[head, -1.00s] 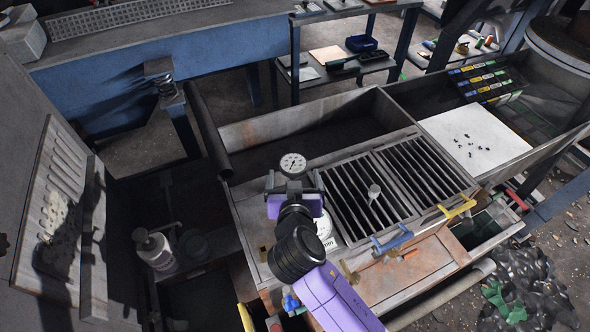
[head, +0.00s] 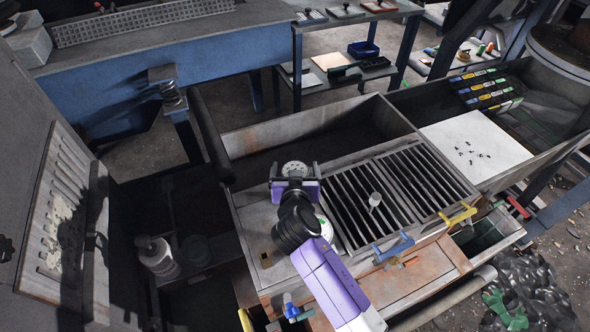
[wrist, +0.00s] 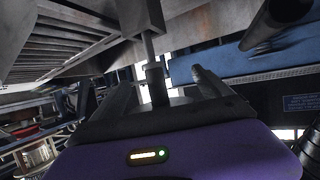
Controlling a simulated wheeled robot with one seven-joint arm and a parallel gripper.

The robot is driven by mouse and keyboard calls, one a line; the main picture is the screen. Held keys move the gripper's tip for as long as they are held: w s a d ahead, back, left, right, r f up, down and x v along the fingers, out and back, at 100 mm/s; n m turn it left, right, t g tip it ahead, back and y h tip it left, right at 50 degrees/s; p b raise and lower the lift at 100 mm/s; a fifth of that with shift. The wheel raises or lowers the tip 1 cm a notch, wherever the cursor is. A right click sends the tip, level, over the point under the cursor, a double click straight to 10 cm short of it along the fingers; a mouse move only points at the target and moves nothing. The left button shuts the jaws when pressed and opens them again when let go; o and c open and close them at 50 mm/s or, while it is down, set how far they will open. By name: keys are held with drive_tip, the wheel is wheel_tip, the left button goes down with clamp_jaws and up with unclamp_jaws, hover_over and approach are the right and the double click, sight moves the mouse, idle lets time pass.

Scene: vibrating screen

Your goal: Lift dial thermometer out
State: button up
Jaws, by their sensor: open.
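The dial thermometer (head: 295,167) has a pale round face and stands at the left part of the screen deck in the head view. My gripper (head: 296,172) is at it, with one finger on each side of the dial, and hides its lower part. In the wrist view a thin grey stem with a thicker dark collar, seemingly the thermometer (wrist: 153,76), rises between my open fingers (wrist: 162,88) toward a metal block. A gap shows on both sides of the collar. I cannot tell whether the stem is still seated.
The slotted screen (head: 380,190) with a knob (head: 375,200) lies to the right. A blue clamp (head: 393,248) and a yellow clamp (head: 457,215) sit on the front edge. The dark trough (head: 300,140) behind is empty.

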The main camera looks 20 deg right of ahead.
sight(295, 161)
drive_tip(key=c, duration=1.5)
drive_tip(key=shift+o, duration=0.2)
drive_tip(key=shift+r+p, duration=2.15)
drive_tip(key=shift+r, duration=0.9)
